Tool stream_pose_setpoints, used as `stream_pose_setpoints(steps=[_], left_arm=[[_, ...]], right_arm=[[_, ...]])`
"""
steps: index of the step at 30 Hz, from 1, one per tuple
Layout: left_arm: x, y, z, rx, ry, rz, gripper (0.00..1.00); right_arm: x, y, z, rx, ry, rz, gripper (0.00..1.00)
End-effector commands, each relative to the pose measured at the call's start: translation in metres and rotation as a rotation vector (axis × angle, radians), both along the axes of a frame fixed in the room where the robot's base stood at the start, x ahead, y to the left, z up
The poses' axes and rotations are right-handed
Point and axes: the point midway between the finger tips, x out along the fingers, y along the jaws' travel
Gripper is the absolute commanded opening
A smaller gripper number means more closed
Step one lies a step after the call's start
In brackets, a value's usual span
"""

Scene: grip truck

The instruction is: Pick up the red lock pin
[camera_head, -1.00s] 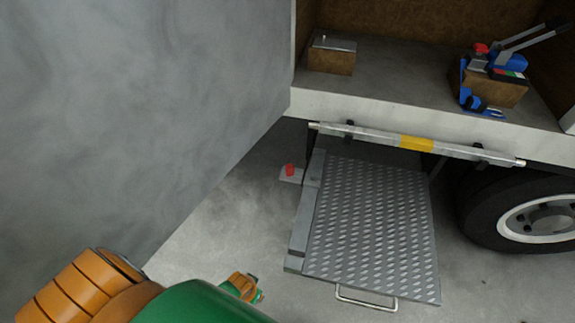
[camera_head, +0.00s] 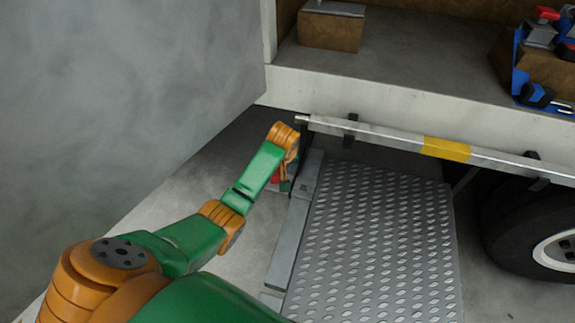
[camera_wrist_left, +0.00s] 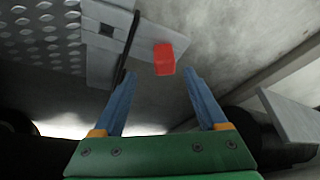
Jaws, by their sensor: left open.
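The red lock pin (camera_wrist_left: 164,60) shows in the left wrist view as a red block on a grey bracket beside the ramp. It lies just beyond and between the fingertips of my left gripper (camera_wrist_left: 160,76), whose two blue fingers are spread apart with nothing held. In the head view my left arm reaches to the left edge of the ramp, and my left gripper (camera_head: 284,184) is down at the bracket. Only a little red of the pin (camera_head: 275,178) shows there, mostly hidden by my wrist. My right gripper is in neither view.
The treaded ramp (camera_head: 375,230) lies right of the gripper. A metal bar with a yellow band (camera_head: 446,149) runs along the truck bed (camera_head: 400,112) above it. A grey wall (camera_head: 120,90) stands at left. A brown box (camera_head: 331,28) and blue tools sit on the bed.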

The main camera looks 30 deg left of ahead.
Motion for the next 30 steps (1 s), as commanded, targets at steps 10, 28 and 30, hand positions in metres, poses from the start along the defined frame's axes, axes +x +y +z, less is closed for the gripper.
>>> stream_pose_setpoints(steps=[10,28,30], left_arm=[[0.011,0.017,-0.052,0.001,0.002,0.004,0.75],[0.017,0.022,-0.065,0.001,0.001,0.0,0.1],[0.016,0.022,-0.065,0.001,0.001,0.0,0.0]], right_arm=[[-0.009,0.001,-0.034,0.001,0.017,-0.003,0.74],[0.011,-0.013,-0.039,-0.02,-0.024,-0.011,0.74],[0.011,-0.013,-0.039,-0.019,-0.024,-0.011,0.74]])
